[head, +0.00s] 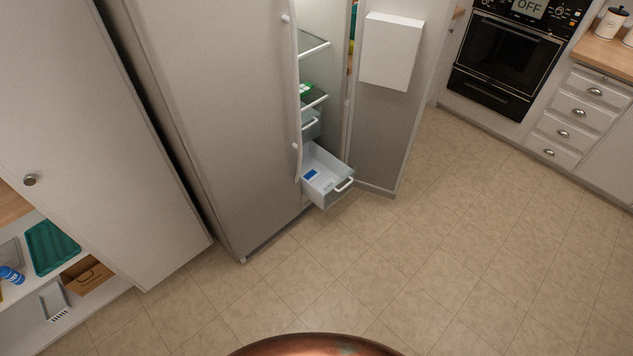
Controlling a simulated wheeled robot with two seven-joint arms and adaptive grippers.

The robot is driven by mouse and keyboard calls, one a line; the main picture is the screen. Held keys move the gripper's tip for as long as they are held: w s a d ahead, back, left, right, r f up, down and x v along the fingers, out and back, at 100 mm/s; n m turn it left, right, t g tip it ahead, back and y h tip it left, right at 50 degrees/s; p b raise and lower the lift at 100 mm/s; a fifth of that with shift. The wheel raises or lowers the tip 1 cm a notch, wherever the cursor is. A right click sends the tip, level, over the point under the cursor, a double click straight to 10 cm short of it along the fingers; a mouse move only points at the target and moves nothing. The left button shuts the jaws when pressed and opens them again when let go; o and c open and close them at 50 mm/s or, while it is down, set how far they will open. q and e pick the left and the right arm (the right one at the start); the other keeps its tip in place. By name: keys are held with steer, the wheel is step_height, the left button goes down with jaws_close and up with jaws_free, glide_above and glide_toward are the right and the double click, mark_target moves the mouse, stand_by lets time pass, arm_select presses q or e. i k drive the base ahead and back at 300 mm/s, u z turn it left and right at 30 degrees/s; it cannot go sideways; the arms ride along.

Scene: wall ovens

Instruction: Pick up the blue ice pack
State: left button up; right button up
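A small blue item (310,174), which looks like the blue ice pack, lies inside a pulled-out drawer (343,197) low in the fridge. It is near the drawer's left back side, with a small pale item beside it. The drawer has a white handle on its front. The fridge (225,110) has its right door (378,125) standing open, so the drawer is exposed. Neither of my grippers is in view.
Open tiled floor (420,260) lies in front of the fridge. An oven (502,55) and a drawer cabinet (580,115) stand at the right. At the left are a cabinet door (90,140) and shelves holding a green tray (50,247) and a cardboard box (87,275).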

mark_target(311, 174)
steer(key=u, duration=0.4)
steer(key=i, duration=1.65)
steer(key=u, duration=0.35)
